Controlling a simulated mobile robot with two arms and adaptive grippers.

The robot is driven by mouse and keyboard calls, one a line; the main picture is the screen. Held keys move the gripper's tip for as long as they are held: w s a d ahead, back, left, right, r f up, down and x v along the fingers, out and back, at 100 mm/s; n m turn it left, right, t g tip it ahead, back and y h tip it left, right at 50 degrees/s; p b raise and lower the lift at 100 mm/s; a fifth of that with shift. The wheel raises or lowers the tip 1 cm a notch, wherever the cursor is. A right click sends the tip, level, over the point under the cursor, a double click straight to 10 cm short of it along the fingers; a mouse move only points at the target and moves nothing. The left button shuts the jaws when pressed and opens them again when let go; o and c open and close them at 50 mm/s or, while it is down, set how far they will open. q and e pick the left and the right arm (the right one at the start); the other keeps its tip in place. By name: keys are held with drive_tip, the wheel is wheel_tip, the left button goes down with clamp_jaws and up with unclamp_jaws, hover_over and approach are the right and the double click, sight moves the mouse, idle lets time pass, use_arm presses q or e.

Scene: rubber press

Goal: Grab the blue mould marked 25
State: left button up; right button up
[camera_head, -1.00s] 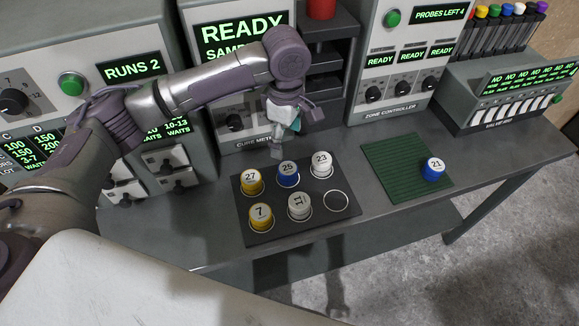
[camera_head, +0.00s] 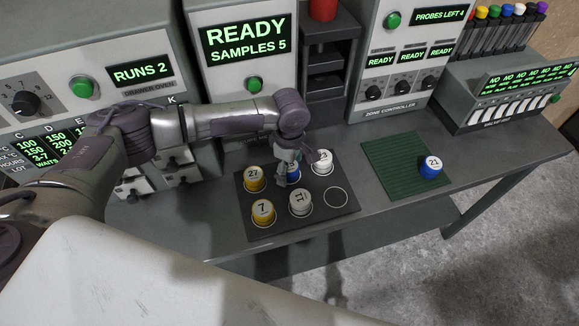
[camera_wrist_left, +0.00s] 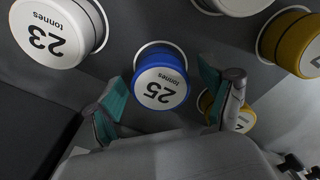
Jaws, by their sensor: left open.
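The blue mould marked 25 (camera_head: 293,168) stands in the back middle place of the dark tray (camera_head: 318,220), mostly hidden by my left gripper in the head view. In the left wrist view the mould (camera_wrist_left: 161,86) shows its white top with 25 and "tonnes". My left gripper (camera_head: 288,178) is open just above it. In the left wrist view its two teal-padded fingers (camera_wrist_left: 165,105) are apart, one on either side of the mould, not closed on it. Whether they touch it I cannot tell. My right gripper is not in view.
White mould 23 (camera_head: 322,162) and yellow mould 27 (camera_head: 255,178) stand close on either side. Yellow 7 (camera_head: 262,212) and white 11 (camera_head: 300,202) are in front. One tray ring (camera_head: 336,197) is empty. Another blue mould, 21 (camera_head: 430,167), stands on the green mat (camera_head: 392,158).

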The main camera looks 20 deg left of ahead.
use_arm(q)
drive_tip(key=c, duration=1.3)
drive_tip(key=shift+c, duration=0.6)
drive_tip(key=shift+r, duration=0.15)
